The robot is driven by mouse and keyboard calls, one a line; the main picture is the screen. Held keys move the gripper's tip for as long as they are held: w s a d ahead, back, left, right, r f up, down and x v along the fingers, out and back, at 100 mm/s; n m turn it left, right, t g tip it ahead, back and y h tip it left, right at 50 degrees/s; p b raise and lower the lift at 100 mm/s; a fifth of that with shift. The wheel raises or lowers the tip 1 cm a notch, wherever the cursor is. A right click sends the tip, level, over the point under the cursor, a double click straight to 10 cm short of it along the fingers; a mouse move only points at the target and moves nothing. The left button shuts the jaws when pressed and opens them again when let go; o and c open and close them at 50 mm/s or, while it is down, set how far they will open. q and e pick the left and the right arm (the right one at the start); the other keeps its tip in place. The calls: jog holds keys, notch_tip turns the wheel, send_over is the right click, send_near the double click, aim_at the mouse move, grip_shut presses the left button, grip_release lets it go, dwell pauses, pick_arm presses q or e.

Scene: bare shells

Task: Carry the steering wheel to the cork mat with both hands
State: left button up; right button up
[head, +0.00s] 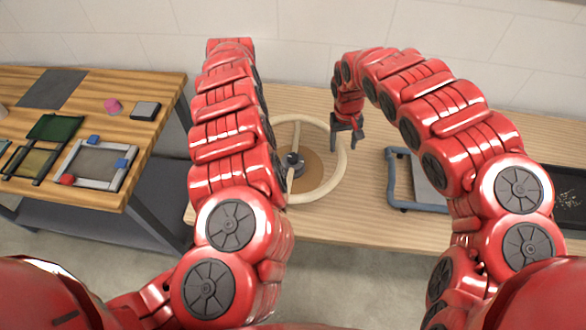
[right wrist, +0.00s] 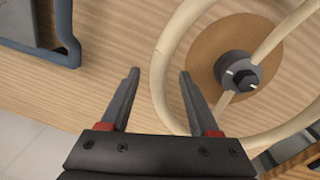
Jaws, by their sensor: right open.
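The steering wheel (head: 336,172) has a cream rim and a dark hub; it is on the wooden table. A round brown disc (head: 312,176), seemingly the cork mat, shows beneath the hub. The wheel (right wrist: 160,72) and disc (right wrist: 206,52) also show in the right wrist view. My right gripper (head: 345,147) is open and points down at the rim's right side. In the right wrist view the rim passes between its fingertips (right wrist: 159,73) in the picture; contact is unclear. My left arm hides the wheel's left side; dark parts in the wrist view's lower right corner may be my left gripper.
A blue-grey frame (head: 393,180) lies right of the wheel, and a dark tray (head: 568,196) stands further right. A separate table at left holds a grey mat (head: 52,88), a pink object (head: 112,106) and a light frame (head: 100,184). A wall stands behind.

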jog(key=shift+s+a+r, duration=0.1)
jog(key=shift+s+r, duration=0.05)
jog(key=shift+r, duration=0.85)
jog(key=shift+s+a+r, duration=0.1)
jog(key=shift+s+r, duration=0.05)
jog(key=shift+r, duration=0.8)
